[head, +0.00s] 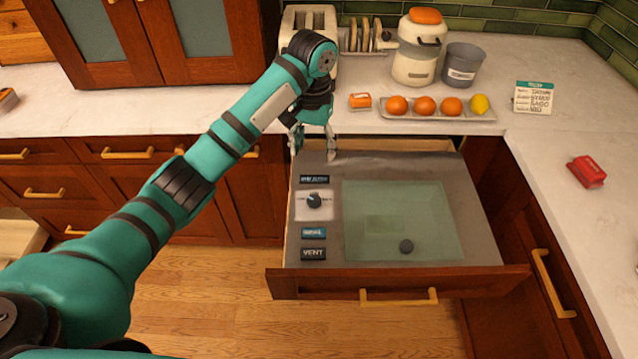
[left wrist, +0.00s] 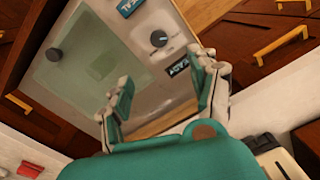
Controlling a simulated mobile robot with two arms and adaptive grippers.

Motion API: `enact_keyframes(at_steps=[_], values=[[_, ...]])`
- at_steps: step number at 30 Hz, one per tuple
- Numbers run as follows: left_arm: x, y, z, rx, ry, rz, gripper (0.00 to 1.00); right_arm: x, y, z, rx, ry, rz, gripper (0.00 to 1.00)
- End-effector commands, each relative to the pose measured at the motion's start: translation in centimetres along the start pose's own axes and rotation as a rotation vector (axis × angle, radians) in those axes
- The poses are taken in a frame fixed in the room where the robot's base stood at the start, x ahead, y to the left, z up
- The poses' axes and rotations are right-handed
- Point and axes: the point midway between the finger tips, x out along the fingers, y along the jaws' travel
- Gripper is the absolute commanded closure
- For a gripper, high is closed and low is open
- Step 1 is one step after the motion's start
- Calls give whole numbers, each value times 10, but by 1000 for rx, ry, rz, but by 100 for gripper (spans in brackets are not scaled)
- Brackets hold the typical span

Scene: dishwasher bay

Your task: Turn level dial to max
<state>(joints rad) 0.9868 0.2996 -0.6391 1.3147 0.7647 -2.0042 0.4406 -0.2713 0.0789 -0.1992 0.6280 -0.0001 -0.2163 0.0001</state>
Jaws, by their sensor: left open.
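The level dial (head: 314,200) is a dark round knob on a white plate, on the left side of a grey panel (head: 400,168) set in a pulled-out drawer. In the left wrist view the dial (left wrist: 158,39) shows beyond the fingertips, slightly left of midway between them. My left gripper (head: 314,147) is open and empty, fingers pointing down over the panel's back-left edge, behind the dial and apart from it. It also shows in the left wrist view (left wrist: 165,78). The dial's pointer is too small to read surely. My right gripper is out of view.
Black and blue labels (head: 314,233) flank the dial. A translucent greenish plate (head: 400,205) and a second dark knob (head: 406,246) lie right. The counter behind holds a toaster (head: 297,20), a tray of fruit (head: 440,114) and a grey bin (head: 462,65).

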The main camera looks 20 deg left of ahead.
Motion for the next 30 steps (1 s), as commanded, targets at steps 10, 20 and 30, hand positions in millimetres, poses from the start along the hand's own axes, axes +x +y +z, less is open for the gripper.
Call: enact_keyframes(at_steps=[10, 20, 30], values=[[56, -1, 2, -2, -7, -1, 39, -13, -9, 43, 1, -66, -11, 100], [128, 0, 2, -1, -5, 0, 39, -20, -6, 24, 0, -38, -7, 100], [170, 0, 1, 0, -2, -1, 39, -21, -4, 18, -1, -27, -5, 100]])
